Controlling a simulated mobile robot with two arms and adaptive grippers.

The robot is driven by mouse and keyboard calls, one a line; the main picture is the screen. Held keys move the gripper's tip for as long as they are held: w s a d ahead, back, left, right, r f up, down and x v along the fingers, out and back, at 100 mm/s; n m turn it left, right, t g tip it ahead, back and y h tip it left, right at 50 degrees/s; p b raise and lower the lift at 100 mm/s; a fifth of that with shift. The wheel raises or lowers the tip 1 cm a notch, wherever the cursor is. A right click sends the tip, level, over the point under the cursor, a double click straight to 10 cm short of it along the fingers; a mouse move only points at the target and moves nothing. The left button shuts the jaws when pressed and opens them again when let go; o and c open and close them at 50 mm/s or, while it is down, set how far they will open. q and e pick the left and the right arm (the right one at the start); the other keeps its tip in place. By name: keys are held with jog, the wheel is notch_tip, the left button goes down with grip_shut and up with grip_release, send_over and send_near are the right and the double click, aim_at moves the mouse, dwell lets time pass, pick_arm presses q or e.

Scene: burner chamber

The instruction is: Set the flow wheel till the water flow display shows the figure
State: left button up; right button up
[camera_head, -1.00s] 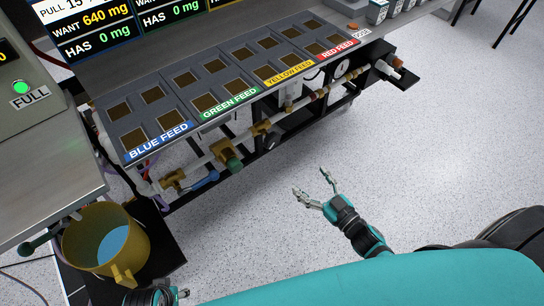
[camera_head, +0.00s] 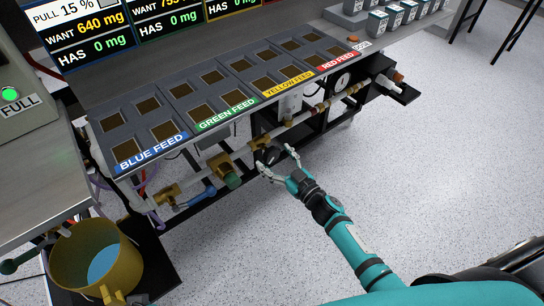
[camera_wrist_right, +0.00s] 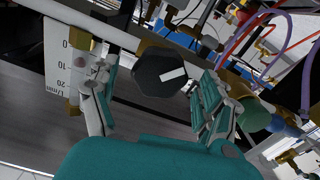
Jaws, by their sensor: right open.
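The flow wheel, a black many-sided knob (camera_wrist_right: 160,76) with a white mark, shows in the right wrist view between my open fingers. My right gripper (camera_head: 275,158) is open at the pipework under the feed bench, with a finger on either side of the wheel. It also shows in the wrist view (camera_wrist_right: 156,62). I cannot tell whether the fingers touch the wheel. A white scale in L/min (camera_wrist_right: 62,62) with 0, 10 and 20 stands left of the wheel; its reading is not clear. My left gripper is not in view.
The feed bench (camera_head: 190,125) overhangs the pipework. A green-ended valve (camera_head: 230,178) and a blue-handled valve (camera_head: 203,196) sit left of my gripper. A yellow bucket (camera_head: 128,268) with water stands at the lower left.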

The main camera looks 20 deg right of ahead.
jog(key=shift+x, duration=1)
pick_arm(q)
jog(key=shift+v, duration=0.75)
pick_arm(e)
jog(key=c, duration=1.2)
jog(key=shift+o, duration=0.2)
